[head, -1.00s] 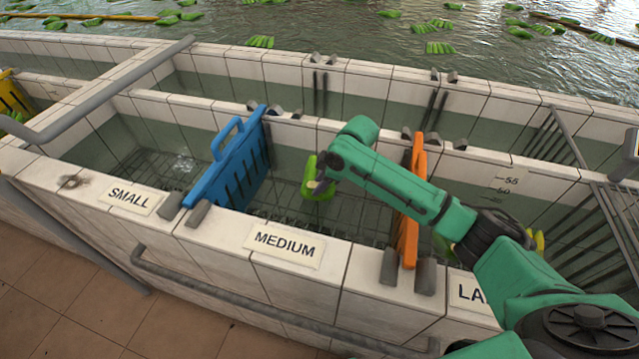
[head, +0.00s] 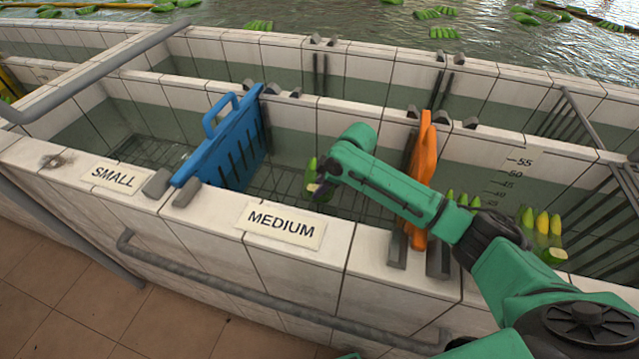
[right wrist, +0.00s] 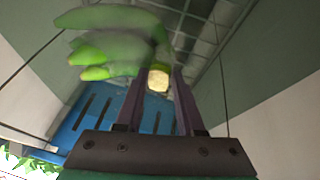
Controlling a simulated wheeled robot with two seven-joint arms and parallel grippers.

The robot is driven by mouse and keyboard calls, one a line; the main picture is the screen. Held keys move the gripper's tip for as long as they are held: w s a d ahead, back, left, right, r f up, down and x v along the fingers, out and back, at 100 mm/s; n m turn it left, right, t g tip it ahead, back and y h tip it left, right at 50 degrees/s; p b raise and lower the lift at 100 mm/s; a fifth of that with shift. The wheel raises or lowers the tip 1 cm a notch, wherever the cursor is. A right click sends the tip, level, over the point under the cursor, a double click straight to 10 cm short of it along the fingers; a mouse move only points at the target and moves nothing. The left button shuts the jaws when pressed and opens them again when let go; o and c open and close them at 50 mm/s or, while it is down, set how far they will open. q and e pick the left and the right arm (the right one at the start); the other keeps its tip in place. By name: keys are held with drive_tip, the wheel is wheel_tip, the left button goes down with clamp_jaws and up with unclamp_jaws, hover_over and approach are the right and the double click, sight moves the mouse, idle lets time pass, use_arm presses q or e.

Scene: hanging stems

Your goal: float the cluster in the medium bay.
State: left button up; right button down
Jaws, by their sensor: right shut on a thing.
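A green banana cluster (head: 313,172) hangs at my right gripper (head: 322,190), inside the medium bay and above the grid at its bottom. In the right wrist view the cluster (right wrist: 105,50) is blurred, and its pale cut stem (right wrist: 158,80) sits between the two fingers of the gripper (right wrist: 160,88), which is shut on it. The medium bay lies between a blue divider (head: 222,140) and an orange divider (head: 420,175), behind the MEDIUM label (head: 281,225). My forearm hides part of the bay and cluster. My left gripper is not in view.
The small bay lies left of the blue divider, with its SMALL label (head: 112,178). Right of the orange divider, green and yellow bananas (head: 541,225) stand in the large bay near depth marks (head: 515,178). A grey rail (head: 95,72) crosses the left. More clusters float in the pool behind.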

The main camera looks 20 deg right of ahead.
drive_tip(key=shift+s+f+b, duration=0.2)
drive_tip(key=shift+f+b, duration=0.25)
drive_tip(key=shift+f, duration=0.65)
idle(0.5)
